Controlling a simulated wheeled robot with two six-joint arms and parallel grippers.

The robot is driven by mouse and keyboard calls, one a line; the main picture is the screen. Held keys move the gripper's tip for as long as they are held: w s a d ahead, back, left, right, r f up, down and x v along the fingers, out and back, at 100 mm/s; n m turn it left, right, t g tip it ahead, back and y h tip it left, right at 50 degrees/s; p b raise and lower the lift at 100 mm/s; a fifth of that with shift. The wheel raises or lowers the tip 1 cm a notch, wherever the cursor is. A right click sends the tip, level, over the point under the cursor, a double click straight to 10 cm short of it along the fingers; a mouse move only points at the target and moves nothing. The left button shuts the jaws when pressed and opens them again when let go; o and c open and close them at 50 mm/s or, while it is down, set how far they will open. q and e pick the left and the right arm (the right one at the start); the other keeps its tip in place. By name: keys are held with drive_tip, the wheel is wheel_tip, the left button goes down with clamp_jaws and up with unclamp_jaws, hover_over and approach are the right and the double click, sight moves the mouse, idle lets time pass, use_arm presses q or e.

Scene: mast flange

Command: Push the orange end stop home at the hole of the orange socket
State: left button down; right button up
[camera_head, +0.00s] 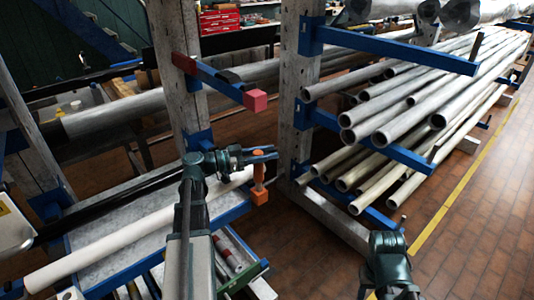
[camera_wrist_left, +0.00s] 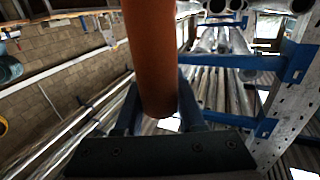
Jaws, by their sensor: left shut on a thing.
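The orange end stop (camera_head: 259,173) is an upright rod held in my left gripper (camera_head: 264,154). In the left wrist view the end stop (camera_wrist_left: 154,60) stands between the two dark fingers, which are shut on it. The orange socket (camera_head: 260,196) is a small block at the tip of a lower blue rack arm. The end stop's lower end is right over the socket and looks to meet it; I cannot tell how deep it sits. The hole is hidden. My right arm's end (camera_head: 389,262) is low at the right, its fingers not clear.
Metal pipes (camera_head: 430,90) fill the rack at right. The brick floor (camera_head: 470,215) at right is clear.

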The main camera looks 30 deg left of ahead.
use_arm(q)
drive_tip(key=shift+f+b, duration=0.3)
drive_tip(key=shift+f, duration=0.1)
use_arm(e)
drive_tip(key=shift+f, duration=0.4)
use_arm(q)
drive_tip(key=shift+c, duration=2.2)
unclamp_jaws()
use_arm(e)
drive_tip(key=shift+r, duration=0.1)
